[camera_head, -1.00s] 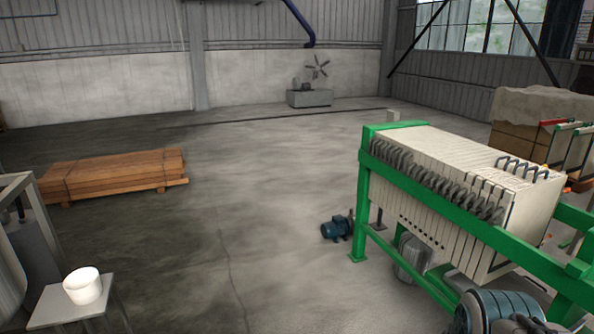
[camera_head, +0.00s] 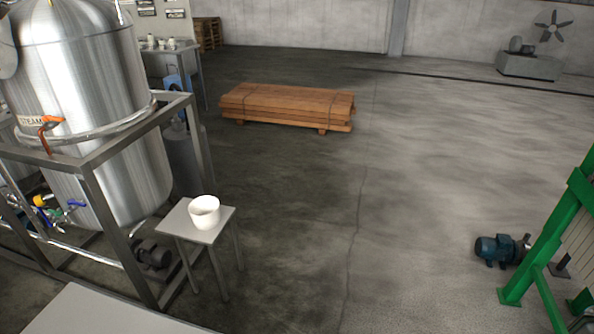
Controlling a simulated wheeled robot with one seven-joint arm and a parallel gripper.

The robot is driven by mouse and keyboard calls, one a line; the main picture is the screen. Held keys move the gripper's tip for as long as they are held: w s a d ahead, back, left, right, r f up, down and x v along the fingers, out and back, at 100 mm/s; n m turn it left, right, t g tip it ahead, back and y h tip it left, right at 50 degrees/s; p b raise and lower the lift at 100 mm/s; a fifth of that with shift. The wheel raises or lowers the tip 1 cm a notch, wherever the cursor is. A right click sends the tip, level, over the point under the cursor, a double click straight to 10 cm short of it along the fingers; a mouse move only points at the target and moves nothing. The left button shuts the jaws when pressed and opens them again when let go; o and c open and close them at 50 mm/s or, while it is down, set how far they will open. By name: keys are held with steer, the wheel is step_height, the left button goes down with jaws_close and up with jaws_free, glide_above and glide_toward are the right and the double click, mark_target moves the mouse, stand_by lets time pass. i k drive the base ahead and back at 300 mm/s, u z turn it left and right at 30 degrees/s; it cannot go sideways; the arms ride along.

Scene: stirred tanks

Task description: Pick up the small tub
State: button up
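The small tub (camera_head: 205,213) is white, round and open at the top. It stands upright on a small grey square-topped stool (camera_head: 172,222), towards its right side, left of the picture's middle. The stool stands right beside the metal frame of a steel tank. My gripper is not in this view, so its state and its distance from the tub do not show.
The steel tank (camera_head: 85,70) in its grey frame stands left of the stool. A pale flat surface (camera_head: 100,312) fills the bottom left. A timber stack (camera_head: 287,104) lies behind. A blue motor (camera_head: 497,250) and green frame (camera_head: 545,250) stand right. The middle floor is clear.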

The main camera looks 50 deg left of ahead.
mark_target(204, 212)
steer(key=u, duration=2)
steer(key=i, duration=3.15)
steer(key=u, duration=0.4)
